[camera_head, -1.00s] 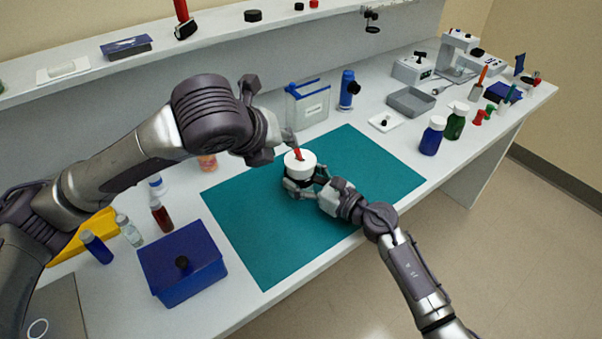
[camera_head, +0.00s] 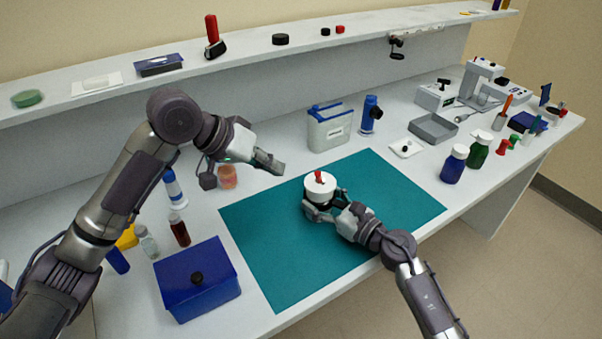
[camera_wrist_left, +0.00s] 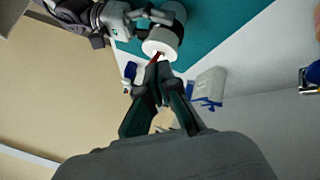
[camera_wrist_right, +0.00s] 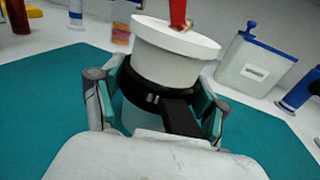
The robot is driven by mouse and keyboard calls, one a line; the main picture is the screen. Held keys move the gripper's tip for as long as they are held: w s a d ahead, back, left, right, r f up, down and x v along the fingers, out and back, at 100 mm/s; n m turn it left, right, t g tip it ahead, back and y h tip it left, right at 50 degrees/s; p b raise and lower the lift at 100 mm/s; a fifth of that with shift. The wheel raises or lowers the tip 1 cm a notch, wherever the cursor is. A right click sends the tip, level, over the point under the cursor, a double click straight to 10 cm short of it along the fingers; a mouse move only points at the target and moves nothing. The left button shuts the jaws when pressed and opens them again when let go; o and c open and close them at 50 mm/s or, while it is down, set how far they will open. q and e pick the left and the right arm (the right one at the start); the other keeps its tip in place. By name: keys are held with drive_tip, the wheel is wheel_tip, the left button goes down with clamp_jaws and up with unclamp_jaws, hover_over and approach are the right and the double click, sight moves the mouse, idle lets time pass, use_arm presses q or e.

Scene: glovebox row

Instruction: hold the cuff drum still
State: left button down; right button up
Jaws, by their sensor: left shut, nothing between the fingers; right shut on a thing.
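The cuff drum is a white cylinder with a wider white cap (camera_head: 320,183) and a black band around its body. It stands upright on the teal mat (camera_head: 268,262); a red knob (camera_head: 319,176) rises from its top. My right gripper (camera_head: 318,208) is shut on the drum; in the right wrist view its fingers flank the drum's body (camera_wrist_right: 160,68) at the black band (camera_wrist_right: 150,98). My left gripper (camera_head: 272,163) is shut and empty, above and left of the drum. In the left wrist view, its fingertips (camera_wrist_left: 158,75) point toward the drum (camera_wrist_left: 163,40).
A blue lidded box (camera_head: 198,280) stands left of the mat, with small bottles behind it. A white container with a blue lid (camera_head: 330,130) and a blue bottle (camera_head: 371,115) stand behind the mat. A grey tray (camera_head: 433,128) is at the right. The mat's right part is clear.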

use_arm(q)
drive_tip(key=w+a+f+n+h, duration=0.1)
drive_tip(key=a+n+h, duration=0.2)
drive_tip(key=n, duration=1.8)
drive_tip(key=a, duration=0.4)
drive_tip(key=shift+h, duration=0.4)
drive_tip(key=shift+d+f, duration=0.1)
drive_tip(key=shift+f, duration=0.05)
approach(317, 181)
wheel_tip(317, 181, down, 3)
drive_tip(key=w+d, duration=0.1)
drive_tip(key=w, duration=0.1)
drive_tip(key=d, duration=0.2)
drive_tip(key=shift+s+d+r, duration=0.15)
drive_tip(key=shift+d+r, duration=0.15)
drive_tip(key=shift+r, duration=0.1)
drive_tip(key=shift+d+r, duration=0.15)
drive_tip(key=shift+d, duration=0.45)
